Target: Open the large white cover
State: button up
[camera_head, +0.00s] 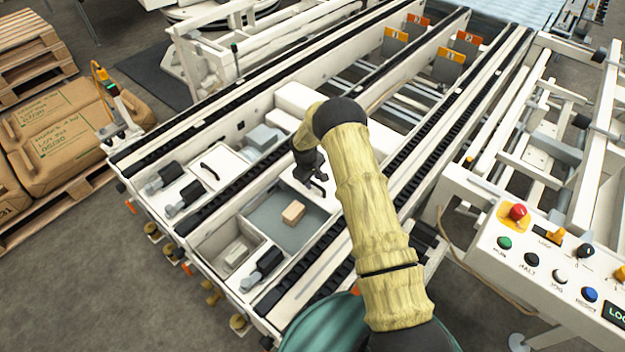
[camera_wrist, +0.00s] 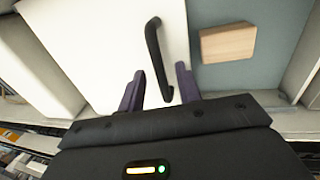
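The large white cover (camera_wrist: 95,45) fills the upper left and middle of the wrist view and looks flat and closed. Its black bar handle (camera_wrist: 155,50) stands up from it near its right edge. My gripper (camera_wrist: 160,70) is open, with one dark finger on each side of the handle's lower part. Gaps show between the fingers and the handle, so I see no grip on it. In the head view my gripper (camera_head: 315,185) is low over the machine's compartments, and it and my arm hide part of the cover.
A wooden block (camera_head: 293,212) lies in the grey-blue open compartment beside the cover. A smaller cover with a black handle (camera_head: 209,171) is at the left. Dark conveyor rails run along both sides. A control panel (camera_head: 545,265) stands at the right.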

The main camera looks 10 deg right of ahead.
notch_tip(320, 180, up, 16)
jog(key=s+a+p, duration=0.1)
jog(key=s+a, duration=0.1)
jog(key=shift+a+r, duration=0.2)
jog(key=shift+r, duration=0.05)
jog(key=shift+s, duration=0.1)
jog(key=s+d+r+m+y, duration=0.1)
jog(key=s+d+r+m, duration=0.3)
jog(key=s, duration=0.6)
jog(key=s+r+m+t, duration=0.1)
jog(key=s+r, duration=0.5)
jog(key=s, duration=0.3)
jog(key=s+d+r+m+y, duration=0.1)
jog(key=s+d+r+m, duration=0.3)
jog(key=s, duration=0.6)
jog(key=w+a+p+v, duration=0.2)
jog(key=w+p+v, duration=0.1)
jog(key=p+v, duration=1.3)
jog(key=shift+s+r+n, duration=0.25)
jog(key=shift+r+n, duration=0.15)
jog(key=shift+r, duration=0.1)
